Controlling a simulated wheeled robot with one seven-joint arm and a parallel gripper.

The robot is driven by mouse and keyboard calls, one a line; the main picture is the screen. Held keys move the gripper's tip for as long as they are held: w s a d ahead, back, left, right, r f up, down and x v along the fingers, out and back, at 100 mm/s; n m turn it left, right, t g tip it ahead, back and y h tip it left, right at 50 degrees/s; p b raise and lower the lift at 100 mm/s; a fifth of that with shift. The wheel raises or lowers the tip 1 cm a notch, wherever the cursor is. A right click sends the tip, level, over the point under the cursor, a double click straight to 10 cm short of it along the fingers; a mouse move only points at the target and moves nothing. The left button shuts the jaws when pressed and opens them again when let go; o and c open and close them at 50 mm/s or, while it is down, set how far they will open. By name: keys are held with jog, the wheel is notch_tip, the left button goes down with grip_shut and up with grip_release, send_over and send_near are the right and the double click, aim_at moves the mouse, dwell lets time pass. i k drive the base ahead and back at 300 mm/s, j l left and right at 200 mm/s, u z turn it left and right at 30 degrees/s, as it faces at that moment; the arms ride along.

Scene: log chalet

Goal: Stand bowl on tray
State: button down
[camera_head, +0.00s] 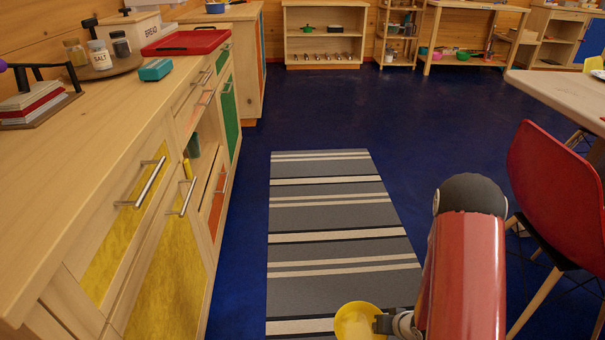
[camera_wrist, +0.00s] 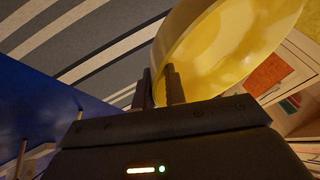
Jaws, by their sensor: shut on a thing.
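A yellow bowl (camera_head: 357,321) is held at the bottom of the head view, above the striped rug. My gripper (camera_head: 382,323) is shut on its rim from the right. In the wrist view the bowl (camera_wrist: 225,45) is large, and the dark fingers of my gripper (camera_wrist: 160,88) pinch its near rim. The bowl looks empty where its inside shows. A red tray-like thing (camera_head: 190,42) with a dark part on it lies on the far part of the wooden counter, well away from the bowl. A round wooden board (camera_head: 112,68) on the counter carries jars.
The counter (camera_head: 120,115) runs along the left, with bar handles sticking out. A teal box (camera_head: 155,70) lies in front of the red tray, and a bread box (camera_head: 130,27) stands behind. A red chair (camera_head: 560,195) and table (camera_head: 560,88) stand right. The rug (camera_head: 335,220) is clear.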

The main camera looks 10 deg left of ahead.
aim_at(191, 43)
jog(key=i, duration=1)
jog(key=i+u, duration=0.1)
jog(key=i, duration=0.9)
